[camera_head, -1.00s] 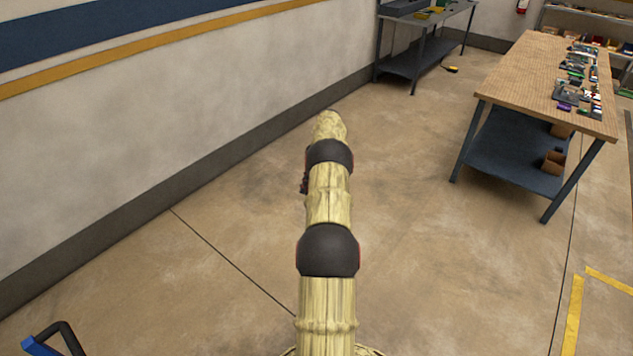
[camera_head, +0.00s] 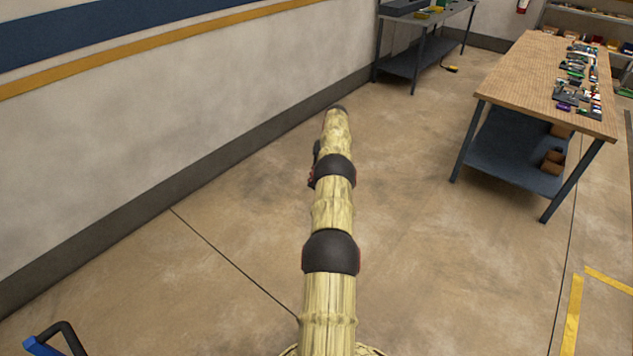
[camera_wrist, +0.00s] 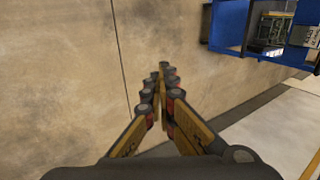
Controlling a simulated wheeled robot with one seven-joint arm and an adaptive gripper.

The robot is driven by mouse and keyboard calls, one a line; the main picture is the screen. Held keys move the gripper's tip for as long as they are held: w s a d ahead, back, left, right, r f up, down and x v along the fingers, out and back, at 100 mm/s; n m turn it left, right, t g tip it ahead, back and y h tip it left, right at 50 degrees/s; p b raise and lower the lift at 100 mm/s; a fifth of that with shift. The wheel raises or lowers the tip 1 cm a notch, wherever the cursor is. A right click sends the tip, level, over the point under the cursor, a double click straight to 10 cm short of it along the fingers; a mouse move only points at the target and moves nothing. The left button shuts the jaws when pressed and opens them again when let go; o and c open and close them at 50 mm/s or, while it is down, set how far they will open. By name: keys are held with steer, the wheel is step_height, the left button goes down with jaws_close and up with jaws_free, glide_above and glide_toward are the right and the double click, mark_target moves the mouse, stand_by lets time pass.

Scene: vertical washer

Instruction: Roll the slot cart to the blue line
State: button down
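A blue cart (camera_wrist: 235,25), which looks like the slot cart, shows at the top right of the wrist view, cut off by the edge. Grey and yellow items sit in it. A blue part with a black bar handle (camera_head: 58,338) shows at the bottom left of the head view, possibly the same cart; most is out of frame. My gripper (camera_wrist: 160,82) points over bare floor, apart from the cart and to its lower left in the wrist view. Its fingers come together at the tips with nothing visible between them. No blue line shows on the floor.
A wooden-topped workbench (camera_head: 535,75) with small parts stands at the right. A grey bench (camera_head: 425,18) stands at the back by the wall (camera_head: 200,110), which has a blue stripe. Yellow floor lines (camera_head: 573,315) lie at the lower right. The middle floor is clear.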

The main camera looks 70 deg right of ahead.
steer(key=shift+s+d, duration=0.25)
steer(key=shift+d, duration=0.25)
steer(key=c, duration=2.4)
jaws_free()
steer(key=o, duration=0.9)
steer(key=shift+o, duration=0.2)
